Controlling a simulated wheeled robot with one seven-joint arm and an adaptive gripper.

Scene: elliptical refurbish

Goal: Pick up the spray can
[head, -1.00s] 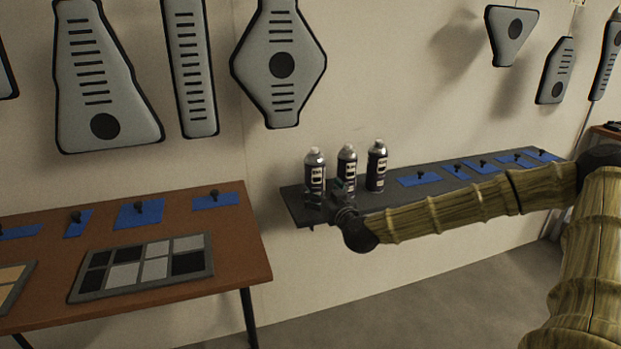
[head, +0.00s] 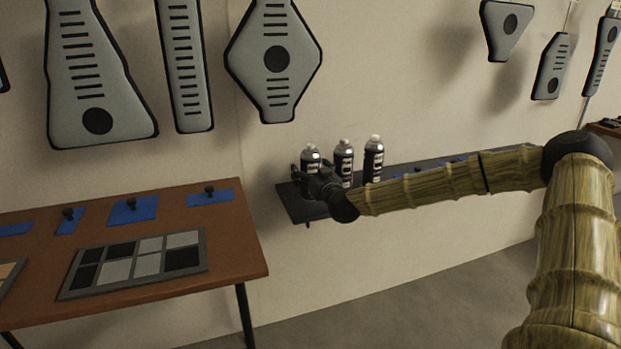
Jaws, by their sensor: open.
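Three dark spray cans with pale caps stand upright in a row at the left end of a dark shelf (head: 300,208). They are the left spray can (head: 311,155), the middle spray can (head: 344,160) and the right spray can (head: 374,158). My gripper (head: 304,178) is open at the left can and hides its lower part. I cannot tell whether a finger touches the can. My arm reaches in from the right, in front of the shelf.
A brown table (head: 235,255) stands at the left with a grey swatch board (head: 105,287) and several blue pads with dark knobs. More blue pads lie along the shelf behind my arm. Grey panels (head: 275,95) hang on the wall above.

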